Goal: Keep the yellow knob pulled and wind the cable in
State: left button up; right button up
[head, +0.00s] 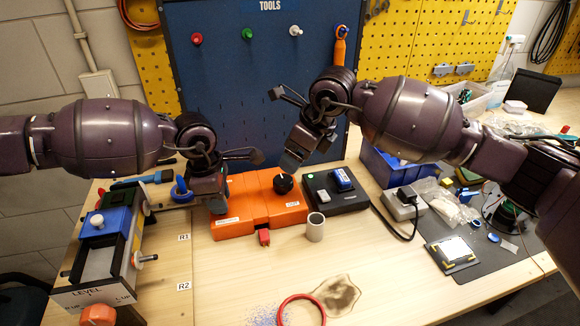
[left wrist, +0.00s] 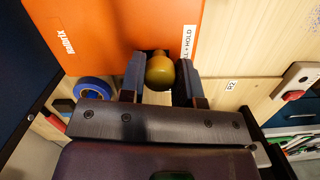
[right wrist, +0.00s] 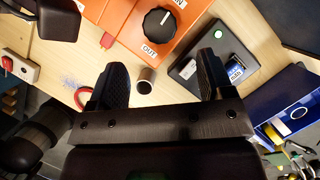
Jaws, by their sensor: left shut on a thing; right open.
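The orange box (head: 262,208) stands mid-bench. Its yellow knob (left wrist: 160,70) sits between the fingers of my left gripper (left wrist: 161,82), which is shut on it; in the head view the gripper hides the knob. The box's black dial (head: 284,183) also shows in the right wrist view (right wrist: 158,23), between the printed words OUT and IN. Its white mark points to the upper right there. A red tab or plug (head: 264,237) sticks out at the box's front; I see no length of cable there. My right gripper (head: 287,128) is open and empty, above and behind the dial.
A black box (head: 335,199) with a green light and blue item stands right of the orange box. A grey cylinder (head: 315,227) and a red ring (head: 301,296) are in front. A blue-topped fixture (head: 100,240) is at the left.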

jog(key=shift+v, duration=1.65)
pick_arm(q)
jog(key=o, duration=1)
jog(key=shift+c, duration=0.2)
